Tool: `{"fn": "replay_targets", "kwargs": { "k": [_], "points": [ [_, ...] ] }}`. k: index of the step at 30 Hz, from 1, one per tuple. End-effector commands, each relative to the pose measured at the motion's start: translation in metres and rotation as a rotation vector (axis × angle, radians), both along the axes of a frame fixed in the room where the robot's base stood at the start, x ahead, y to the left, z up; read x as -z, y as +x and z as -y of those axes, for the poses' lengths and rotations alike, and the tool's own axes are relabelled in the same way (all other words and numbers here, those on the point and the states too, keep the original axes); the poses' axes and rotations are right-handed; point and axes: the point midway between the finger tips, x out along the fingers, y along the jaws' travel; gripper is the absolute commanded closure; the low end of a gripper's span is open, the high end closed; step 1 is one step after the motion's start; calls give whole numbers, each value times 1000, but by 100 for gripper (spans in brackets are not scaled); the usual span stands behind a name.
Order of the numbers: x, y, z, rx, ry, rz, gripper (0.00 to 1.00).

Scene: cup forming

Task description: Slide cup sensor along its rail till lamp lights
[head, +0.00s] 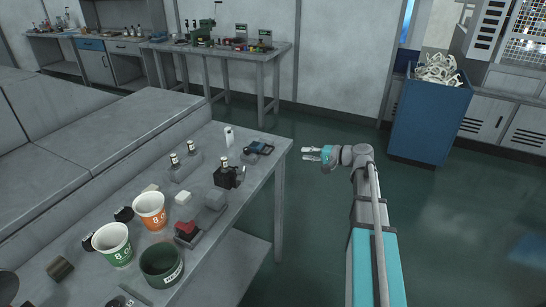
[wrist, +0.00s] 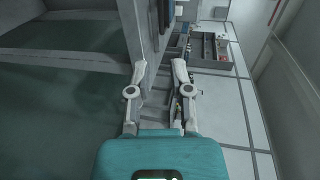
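My gripper (head: 314,154) is at the end of my arm, past the right edge of the grey table (head: 238,205) and apart from it. In the wrist view the two fingers of my gripper (wrist: 160,70) stand apart with nothing between them. On the table are a black device with a small upright cylinder (head: 226,177) and a red-topped block (head: 187,229) on a grey base. I cannot tell which part is the cup sensor or its rail, and I make out no lit lamp. An orange cup (head: 150,211), a green-and-white cup (head: 112,244) and a dark green cup (head: 162,265) stand towards the near end.
A white cylinder (head: 229,136) and a blue-black item (head: 258,147) lie near the table's far end. A blue bin of pale scraps (head: 431,120) stands at right. A workbench (head: 215,47) is behind. The floor around my gripper is clear.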

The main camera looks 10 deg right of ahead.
Motion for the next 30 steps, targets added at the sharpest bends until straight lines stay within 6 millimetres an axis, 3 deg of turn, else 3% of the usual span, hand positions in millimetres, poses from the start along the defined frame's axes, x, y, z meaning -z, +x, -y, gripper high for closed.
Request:
{"fn": "replay_targets", "kwargs": {
  "k": [17, 30],
  "points": [
    [1, 4, -3, 2, 5, 2, 73],
    [13, 35, -42, 1, 4, 1, 73]
  ]
}}
